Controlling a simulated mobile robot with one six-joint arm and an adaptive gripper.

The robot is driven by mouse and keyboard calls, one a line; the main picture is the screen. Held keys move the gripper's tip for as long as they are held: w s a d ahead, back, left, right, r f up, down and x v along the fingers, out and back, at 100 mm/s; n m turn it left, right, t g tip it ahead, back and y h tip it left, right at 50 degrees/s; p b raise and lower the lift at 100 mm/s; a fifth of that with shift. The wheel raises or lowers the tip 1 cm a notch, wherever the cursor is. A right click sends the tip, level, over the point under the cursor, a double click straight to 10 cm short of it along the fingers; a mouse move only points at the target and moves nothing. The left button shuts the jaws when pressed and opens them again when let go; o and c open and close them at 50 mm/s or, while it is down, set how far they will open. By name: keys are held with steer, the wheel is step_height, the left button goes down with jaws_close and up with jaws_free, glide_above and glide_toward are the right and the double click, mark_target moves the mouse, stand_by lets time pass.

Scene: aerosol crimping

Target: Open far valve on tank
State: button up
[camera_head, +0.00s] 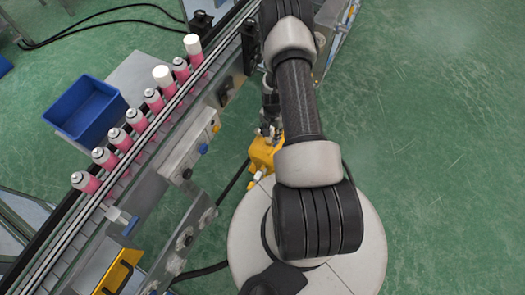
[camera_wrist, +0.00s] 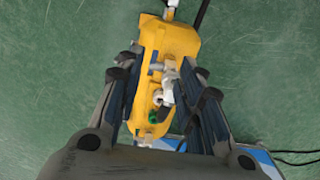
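The yellow tank (camera_wrist: 168,45) lies below my gripper in the wrist view, with its long side running up the picture. I cannot tell which fitting is the far valve. My gripper (camera_wrist: 161,66) is open, its fingers on either side of the tank's middle, with nothing held. Whether a finger touches the tank is unclear. In the head view the tank (camera_head: 262,153) is partly hidden beside my arm.
A conveyor (camera_head: 60,240) with several pink cans (camera_head: 135,118) runs diagonally at the left of the head view. A blue bin (camera_head: 86,108) stands beyond it. A dark hose (camera_head: 236,177) runs near the tank. Green floor at the right is clear.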

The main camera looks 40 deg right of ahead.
mark_target(271, 151)
step_height(271, 151, down, 18)
steer(key=b, duration=0.5)
steer(key=shift+d+r, duration=0.15)
steer(key=shift+r, duration=0.05)
steer(key=shift+c, duration=0.4)
jaws_close()
